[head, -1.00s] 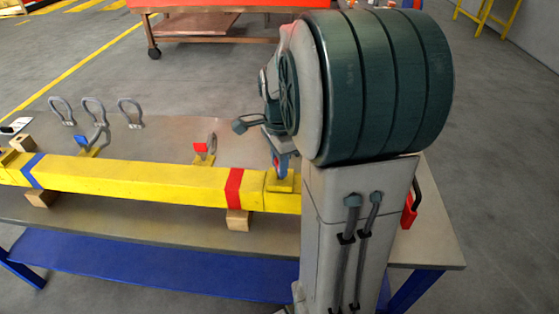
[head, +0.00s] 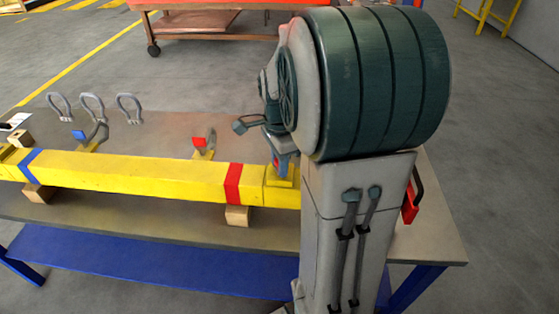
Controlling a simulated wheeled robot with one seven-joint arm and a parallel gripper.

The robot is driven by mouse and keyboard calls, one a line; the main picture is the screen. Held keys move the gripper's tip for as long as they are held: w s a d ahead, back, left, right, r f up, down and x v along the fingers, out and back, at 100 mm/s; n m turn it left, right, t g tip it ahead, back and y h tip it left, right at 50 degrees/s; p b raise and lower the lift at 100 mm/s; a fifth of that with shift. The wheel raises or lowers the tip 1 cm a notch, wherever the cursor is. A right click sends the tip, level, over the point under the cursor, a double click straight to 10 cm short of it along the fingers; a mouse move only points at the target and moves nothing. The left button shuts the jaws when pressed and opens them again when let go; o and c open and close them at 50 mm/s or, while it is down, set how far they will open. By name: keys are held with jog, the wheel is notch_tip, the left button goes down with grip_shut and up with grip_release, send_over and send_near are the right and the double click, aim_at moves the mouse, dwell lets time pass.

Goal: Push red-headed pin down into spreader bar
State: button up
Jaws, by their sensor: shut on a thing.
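The yellow spreader bar (head: 140,177) lies across the bench on wooden blocks, with a blue band at left and a red band (head: 233,184) near its right end. My gripper (head: 279,160) is low at the bar's right end, by a yellow block, largely hidden behind my arm. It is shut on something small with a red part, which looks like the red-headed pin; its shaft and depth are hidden.
A red-handled item (head: 411,208) is at the right, beside my arm. An orange-topped cart (head: 205,24) stands behind.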

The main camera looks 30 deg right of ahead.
jog(key=o, duration=1.1)
jog(key=shift+o, duration=0.2)
notch_tip(320, 180, up, 14)
jog(key=shift+f, duration=0.15)
jog(key=s+a+f+n+t, duration=0.3)
jog(key=s+a+f+n, duration=0.6)
jog(key=n, duration=0.9)
jog(key=s+a, duration=0.2)
jog(key=s, duration=0.1)
jog(key=shift+s+a+f+n, duration=0.15)
jog(key=shift+a+f+n, duration=0.25)
